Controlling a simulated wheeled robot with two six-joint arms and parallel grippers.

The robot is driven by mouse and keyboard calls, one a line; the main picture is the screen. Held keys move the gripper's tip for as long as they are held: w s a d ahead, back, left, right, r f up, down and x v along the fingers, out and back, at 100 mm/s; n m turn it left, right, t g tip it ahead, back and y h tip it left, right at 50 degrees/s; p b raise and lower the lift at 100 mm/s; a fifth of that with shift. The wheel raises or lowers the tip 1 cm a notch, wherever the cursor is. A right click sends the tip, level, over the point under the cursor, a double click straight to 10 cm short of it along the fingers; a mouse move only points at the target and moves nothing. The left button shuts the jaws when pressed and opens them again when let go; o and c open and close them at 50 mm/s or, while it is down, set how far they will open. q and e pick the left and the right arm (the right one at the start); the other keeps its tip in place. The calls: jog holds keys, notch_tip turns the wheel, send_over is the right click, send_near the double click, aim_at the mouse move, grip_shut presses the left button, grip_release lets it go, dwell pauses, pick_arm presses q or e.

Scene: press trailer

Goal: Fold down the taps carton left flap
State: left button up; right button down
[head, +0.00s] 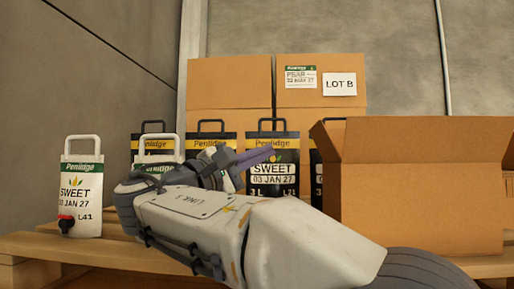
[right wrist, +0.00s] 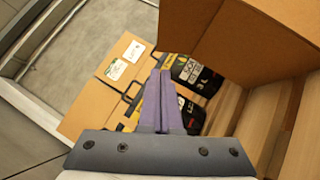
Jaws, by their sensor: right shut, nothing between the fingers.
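The open cardboard carton (head: 415,200) stands on the wooden surface at the right in the head view. Its left flap (head: 325,142) stands up and leans outward to the left. Carton cardboard (right wrist: 235,45) also fills the upper right of the right wrist view; I cannot tell exactly which panel it is. My right gripper (head: 266,155) is shut and empty, to the left of the flap and apart from it, its purple fingers in front of a black pouch. The fingers also show in the right wrist view (right wrist: 159,90). My left gripper is not in view.
A white Penlidge pouch (head: 82,190) with a red tap stands at the left. Several more pouches, black ones such as this one (head: 272,180) included, stand in a row behind my arm. Closed boxes (head: 229,95) are stacked at the back. The wooden slats (head: 60,245) show at the front left.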

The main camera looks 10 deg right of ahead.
aim_at(315, 131)
jog(key=w+d+r+p, duration=0.1)
jog(key=d, duration=0.2)
jog(key=d+r+p, duration=0.1)
jog(key=d+p, duration=0.1)
jog(key=w+d+r+p, duration=0.1)
jog(key=d+r, duration=0.1)
jog(key=d, duration=0.1)
jog(key=shift+w+d+p, duration=0.3)
jog(key=shift+p, duration=0.1)
jog(key=shift+d, duration=0.45)
jog(key=shift+s, duration=0.1)
